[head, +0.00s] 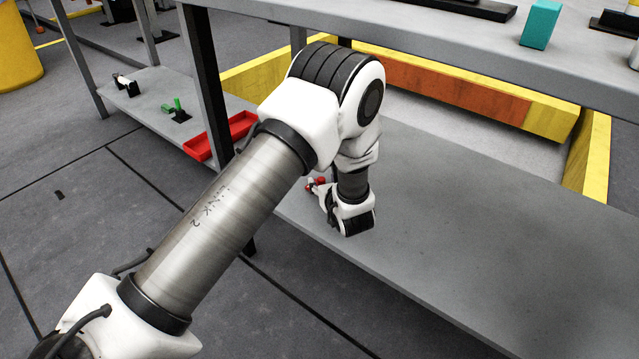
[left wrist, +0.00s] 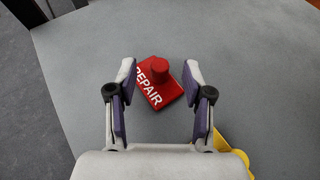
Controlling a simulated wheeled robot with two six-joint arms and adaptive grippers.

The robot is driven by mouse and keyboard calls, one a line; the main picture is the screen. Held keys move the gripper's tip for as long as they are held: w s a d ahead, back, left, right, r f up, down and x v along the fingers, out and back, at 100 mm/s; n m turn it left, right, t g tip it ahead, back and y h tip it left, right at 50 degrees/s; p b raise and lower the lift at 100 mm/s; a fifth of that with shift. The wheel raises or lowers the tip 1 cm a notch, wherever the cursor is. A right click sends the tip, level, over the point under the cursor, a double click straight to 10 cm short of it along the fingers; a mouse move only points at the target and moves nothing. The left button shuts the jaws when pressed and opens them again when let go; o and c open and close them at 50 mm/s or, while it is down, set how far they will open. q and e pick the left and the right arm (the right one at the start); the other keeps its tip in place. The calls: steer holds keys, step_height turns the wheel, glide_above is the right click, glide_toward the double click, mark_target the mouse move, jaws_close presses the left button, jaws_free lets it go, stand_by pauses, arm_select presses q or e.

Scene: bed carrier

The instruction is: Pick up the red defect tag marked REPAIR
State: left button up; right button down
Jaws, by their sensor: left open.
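The red defect tag (left wrist: 160,88) lies flat on a grey shelf (left wrist: 255,70), with white REPAIR lettering and a round red knob on top. It sits between and just beyond the fingertips of my left gripper (left wrist: 160,72) in the left wrist view. The left gripper is open, with one finger on each side of the tag and nothing held. In the head view my left arm reaches down to the lower shelf and hides most of the gripper. A bit of red (head: 318,183) shows beside the wrist there. My right gripper is not in view.
The upper shelf (head: 400,22) hangs above the lower one, with a teal block (head: 541,24) on it. A dark table post (head: 207,75) stands left of my arm. A red tray (head: 222,136) lies on the left lower shelf. The lower shelf to the right is clear.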

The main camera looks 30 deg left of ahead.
mark_target(322, 181)
arm_select(q)
steer(key=shift+w+a+f+b, duration=0.6)
steer(key=shift+w+a+f, duration=0.25)
steer(key=shift+a+f, duration=0.2)
steer(key=shift+w+a+r, duration=0.1)
steer(key=shift+r, duration=0.15)
steer(key=shift+c, duration=0.4)
jaws_close()
